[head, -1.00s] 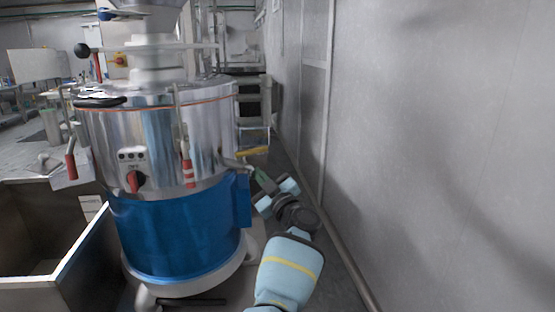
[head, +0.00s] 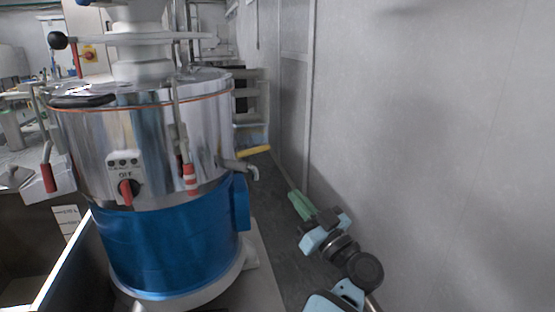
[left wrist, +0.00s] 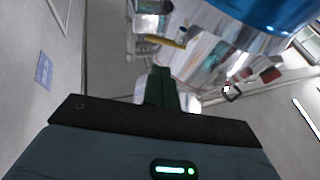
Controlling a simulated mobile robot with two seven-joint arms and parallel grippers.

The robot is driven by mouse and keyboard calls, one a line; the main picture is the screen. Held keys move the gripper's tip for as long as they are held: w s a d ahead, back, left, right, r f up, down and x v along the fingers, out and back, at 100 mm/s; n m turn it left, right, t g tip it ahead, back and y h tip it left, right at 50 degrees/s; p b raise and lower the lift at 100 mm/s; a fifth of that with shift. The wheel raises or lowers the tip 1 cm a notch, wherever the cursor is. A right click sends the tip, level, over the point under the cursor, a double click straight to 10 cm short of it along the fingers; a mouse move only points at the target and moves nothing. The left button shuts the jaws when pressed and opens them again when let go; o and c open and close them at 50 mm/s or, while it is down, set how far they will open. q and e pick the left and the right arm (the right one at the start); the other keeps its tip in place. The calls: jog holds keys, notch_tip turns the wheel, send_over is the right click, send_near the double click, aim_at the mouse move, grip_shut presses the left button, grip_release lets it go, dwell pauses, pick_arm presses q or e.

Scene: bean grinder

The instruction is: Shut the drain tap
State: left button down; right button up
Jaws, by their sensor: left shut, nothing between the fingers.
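The drain tap (head: 241,167) is a metal spout on the right side of the steel drum, bent down at its end. Its yellow lever handle (head: 254,151) sticks out to the right above the spout. The handle also shows in the left wrist view (left wrist: 166,41), beyond the fingers. My left gripper (head: 301,204), with green fingers, is to the right of the tap and lower in the picture, clear of it. Its fingers are shut with nothing between them. They also show in the left wrist view (left wrist: 160,86). My right gripper is not in view.
The grinder's steel drum (head: 100,145) and blue base (head: 170,250) fill the left. A red-handled switch (head: 126,190) is on its front. A grey wall (head: 430,130) bounds the right side. A metal bin (head: 85,255) stands at lower left. Floor shows between grinder and wall.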

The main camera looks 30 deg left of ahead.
pick_arm(q)
jog(key=shift+s+d, duration=0.1)
jog(key=shift+d, duration=0.2)
jog(key=shift+a, duration=0.1)
jog(key=p, duration=0.2)
send_near(253, 151)
jog(key=w+a+r, duration=0.2)
jog(key=w+a, duration=0.2)
jog(key=a, duration=0.1)
jog(key=shift+a, duration=0.15)
